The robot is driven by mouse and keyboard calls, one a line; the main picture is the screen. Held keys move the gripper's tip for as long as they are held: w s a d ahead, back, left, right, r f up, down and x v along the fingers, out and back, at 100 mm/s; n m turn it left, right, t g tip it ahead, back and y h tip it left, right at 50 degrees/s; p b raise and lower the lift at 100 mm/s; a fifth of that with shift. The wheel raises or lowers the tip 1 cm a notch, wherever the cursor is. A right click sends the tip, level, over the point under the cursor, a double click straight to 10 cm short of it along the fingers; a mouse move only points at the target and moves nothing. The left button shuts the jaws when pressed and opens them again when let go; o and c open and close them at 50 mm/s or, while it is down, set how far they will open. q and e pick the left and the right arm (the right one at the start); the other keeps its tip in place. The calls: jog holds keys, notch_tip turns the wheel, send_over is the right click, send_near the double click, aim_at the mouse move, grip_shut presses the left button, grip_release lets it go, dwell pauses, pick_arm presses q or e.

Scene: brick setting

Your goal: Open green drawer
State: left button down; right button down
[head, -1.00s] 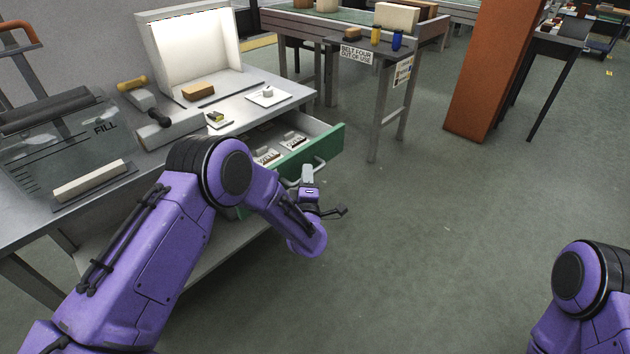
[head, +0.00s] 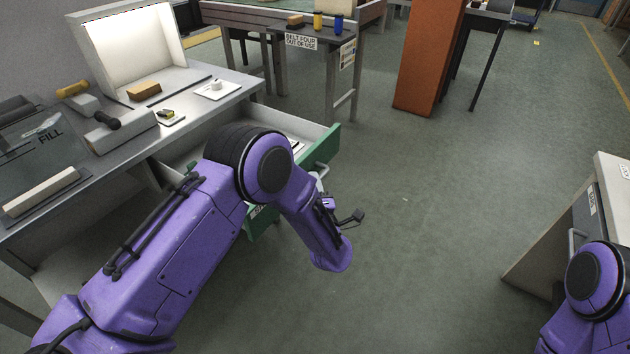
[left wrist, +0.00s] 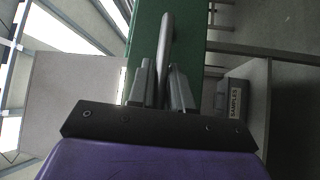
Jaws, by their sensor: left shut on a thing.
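The green drawer (head: 331,143) is pulled out from under the steel bench in the head view. My left arm covers the middle of its front. Its green front (left wrist: 144,40) also fills the middle of the left wrist view. A grey bar handle (left wrist: 166,36) stands out from that front. My left gripper (left wrist: 164,82) is shut on the handle, with one finger on each side of it. In the head view my left gripper (head: 320,177) is at the drawer front, partly hidden by my arm. My right gripper is out of view.
A pale cabinet (head: 603,190) stands at the right near my right arm. An orange-brown pillar (head: 428,60) stands behind. The floor between is clear.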

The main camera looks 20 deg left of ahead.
pick_arm(q)
jog(key=shift+f, duration=0.1)
jog(key=c, duration=1.2)
grip_release()
jog(key=shift+o, duration=0.2)
jog(key=v, duration=1)
jog(key=shift+s+d, duration=0.15)
jog(key=shift+s, duration=0.1)
